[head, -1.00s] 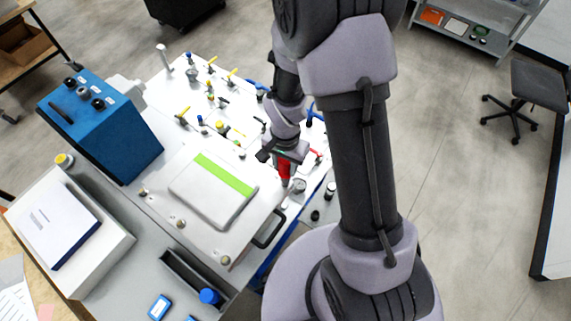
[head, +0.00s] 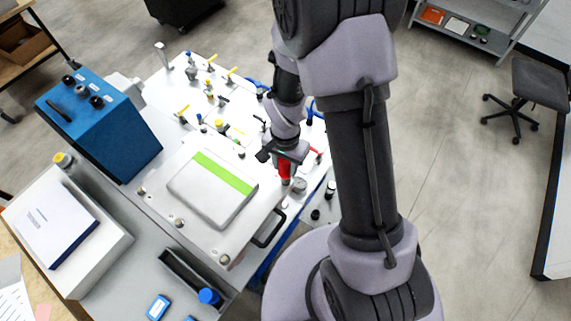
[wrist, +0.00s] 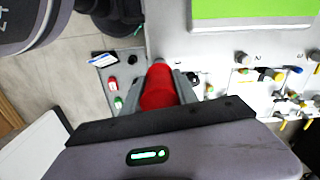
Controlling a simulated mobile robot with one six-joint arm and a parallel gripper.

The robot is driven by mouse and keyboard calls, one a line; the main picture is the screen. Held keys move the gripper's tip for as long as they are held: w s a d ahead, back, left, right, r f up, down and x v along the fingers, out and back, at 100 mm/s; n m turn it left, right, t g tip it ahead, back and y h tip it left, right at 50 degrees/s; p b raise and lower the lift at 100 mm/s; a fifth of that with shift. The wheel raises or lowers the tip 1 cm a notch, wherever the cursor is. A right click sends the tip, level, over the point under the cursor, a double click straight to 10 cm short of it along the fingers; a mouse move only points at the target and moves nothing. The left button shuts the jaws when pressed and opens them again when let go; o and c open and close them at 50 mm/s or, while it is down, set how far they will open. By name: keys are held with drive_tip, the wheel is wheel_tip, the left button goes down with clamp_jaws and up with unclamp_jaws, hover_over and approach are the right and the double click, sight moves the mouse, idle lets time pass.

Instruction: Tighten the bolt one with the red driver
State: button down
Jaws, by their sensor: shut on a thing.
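The red driver (head: 284,168) is held in my gripper (head: 285,157) at the right edge of the white analyser panel, near the black handle. In the wrist view the red driver (wrist: 158,88) sits between the two fingers of my gripper (wrist: 160,85), its far end at the panel corner. The fingers are shut on it. In the head view the driver looks about upright. The bolt under its tip is hidden, so I cannot tell whether the tip touches it. Other round bolt heads show on the panel, one at the front corner (head: 225,259).
A grey lid with a green stripe (head: 212,187) lies on the panel. Valves with yellow handles (head: 232,72) stand behind it. A blue box (head: 100,127) stands at left. A black handle (head: 268,230) juts out at the panel's front right. Open floor lies to the right.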

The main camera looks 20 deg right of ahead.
drive_tip(key=shift+f+b, duration=0.4)
drive_tip(key=shift+f, duration=0.05)
drive_tip(key=c, duration=1.8)
unclamp_jaws()
clamp_jaws()
